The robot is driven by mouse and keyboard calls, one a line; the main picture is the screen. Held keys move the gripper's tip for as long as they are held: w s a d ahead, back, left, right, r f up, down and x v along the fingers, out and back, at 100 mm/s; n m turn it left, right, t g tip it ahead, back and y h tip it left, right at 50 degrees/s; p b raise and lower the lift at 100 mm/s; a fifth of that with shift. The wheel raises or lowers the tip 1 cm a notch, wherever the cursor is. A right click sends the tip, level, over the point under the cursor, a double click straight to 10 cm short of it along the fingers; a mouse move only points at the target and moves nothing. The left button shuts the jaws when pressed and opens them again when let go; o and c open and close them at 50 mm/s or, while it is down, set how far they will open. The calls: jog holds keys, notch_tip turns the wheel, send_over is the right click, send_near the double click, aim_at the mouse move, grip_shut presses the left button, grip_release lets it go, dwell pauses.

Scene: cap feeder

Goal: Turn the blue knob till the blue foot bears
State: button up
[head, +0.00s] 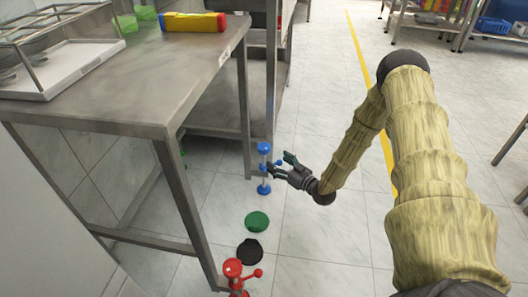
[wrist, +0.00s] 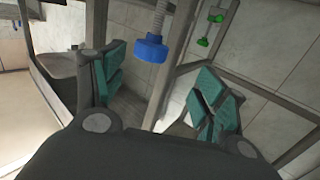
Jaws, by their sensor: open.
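The blue knob (head: 264,148) tops an upright metal rod by the far table leg. The blue foot (head: 264,189) is at the rod's lower end, near the floor; I cannot tell whether it touches. A small blue ball (head: 279,163) sticks out beside the rod. My gripper (head: 285,165) is open, just right of the rod and below the knob's height.
A similar red knob unit (head: 233,268) stands by the near table leg (head: 188,205). A green disc (head: 257,221) and a black disc (head: 249,252) lie on the floor. A green unit (wrist: 210,30) shows farther back.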

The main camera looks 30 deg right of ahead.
aim_at(269, 150)
jog(key=shift+t, duration=0.3)
jog(key=b+x, duration=0.1)
jog(key=x, duration=0.2)
jog(key=d+b+x, duration=0.1)
jog(key=b+x, duration=0.1)
jog(key=x, duration=0.1)
jog(key=b+x, duration=0.1)
jog(key=x, duration=0.2)
jog(key=shift+w+d+r, duration=0.15)
jog(key=shift+w+d, duration=0.05)
jog(key=shift+w, duration=0.05)
jog(key=shift+b+x, duration=0.45)
jog(key=shift+x, duration=0.35)
jog(key=shift+r, duration=0.2)
jog(key=c, duration=1.1)
